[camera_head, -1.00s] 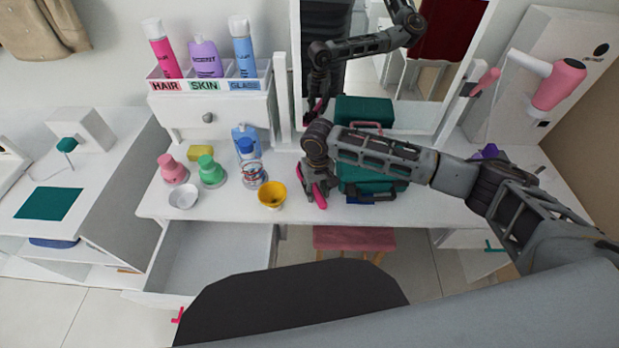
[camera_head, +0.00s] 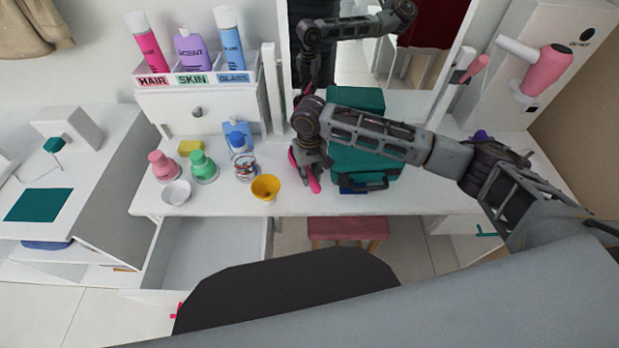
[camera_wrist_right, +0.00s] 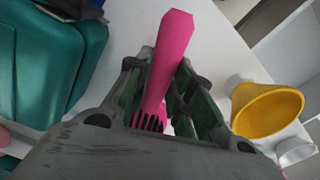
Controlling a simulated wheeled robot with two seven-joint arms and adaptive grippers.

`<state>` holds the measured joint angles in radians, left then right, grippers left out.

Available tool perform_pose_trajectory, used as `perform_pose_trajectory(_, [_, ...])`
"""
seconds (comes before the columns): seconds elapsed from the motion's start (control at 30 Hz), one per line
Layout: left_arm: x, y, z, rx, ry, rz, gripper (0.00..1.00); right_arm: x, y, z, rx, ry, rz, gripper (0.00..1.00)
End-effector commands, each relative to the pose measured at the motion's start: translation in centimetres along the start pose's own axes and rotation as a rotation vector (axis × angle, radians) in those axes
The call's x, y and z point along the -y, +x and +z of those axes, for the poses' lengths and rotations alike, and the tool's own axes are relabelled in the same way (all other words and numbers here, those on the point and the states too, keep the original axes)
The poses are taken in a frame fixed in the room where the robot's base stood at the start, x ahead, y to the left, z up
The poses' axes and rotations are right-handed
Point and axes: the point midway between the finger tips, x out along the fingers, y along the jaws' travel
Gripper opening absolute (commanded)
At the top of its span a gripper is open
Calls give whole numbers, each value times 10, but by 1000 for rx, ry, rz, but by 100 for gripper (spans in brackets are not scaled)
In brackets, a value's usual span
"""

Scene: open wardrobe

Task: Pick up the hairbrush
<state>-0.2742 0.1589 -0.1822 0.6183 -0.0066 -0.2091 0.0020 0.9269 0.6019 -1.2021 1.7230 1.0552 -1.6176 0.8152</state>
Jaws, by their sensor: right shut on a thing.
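The hairbrush is pink with dark bristles; in the right wrist view its handle (camera_wrist_right: 175,45) points up and away from between the fingers. My right gripper (camera_wrist_right: 160,100) is shut on it, with the bristles low between the fingers. In the head view the pink hairbrush (camera_head: 312,182) shows at the fingers of my right gripper (camera_head: 308,165), over the white tabletop beside the teal case. Part of it is hidden by the gripper. I cannot tell whether it touches the table. My left gripper is not in view.
The teal case (camera_head: 365,165) stands just right of the gripper. A yellow cup (camera_head: 265,188) is close on its left, with a white bowl (camera_head: 176,192) and bottles beyond. A mirror stands behind. An open drawer (camera_head: 210,252) is below the tabletop.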

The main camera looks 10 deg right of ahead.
Motion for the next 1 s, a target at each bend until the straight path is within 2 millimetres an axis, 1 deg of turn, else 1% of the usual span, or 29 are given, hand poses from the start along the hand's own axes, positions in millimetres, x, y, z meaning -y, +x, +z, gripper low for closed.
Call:
perform_pose_trajectory(0.03, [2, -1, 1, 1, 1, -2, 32, 0, -9, -1, -3, 0, -1, 0])
perform_pose_trajectory(0.2, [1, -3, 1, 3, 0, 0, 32, 0, -34, -1, -3, 0, 0, 0])
perform_pose_trajectory(0.27, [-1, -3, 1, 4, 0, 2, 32, 0, -41, -1, -3, 1, 0, 0])
perform_pose_trajectory(0.4, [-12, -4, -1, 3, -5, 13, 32, 0, -54, -1, -2, 0, 0, 0])
perform_pose_trajectory(0.5, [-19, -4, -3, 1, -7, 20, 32, 0, -58, 0, -1, 0, 0, 0])
perform_pose_trajectory(0.6, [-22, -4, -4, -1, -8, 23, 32, 0, -59, 0, -1, 0, 1, 0])
perform_pose_trajectory(1.0, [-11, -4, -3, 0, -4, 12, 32, 0, -59, 0, -1, 0, 0, 0])
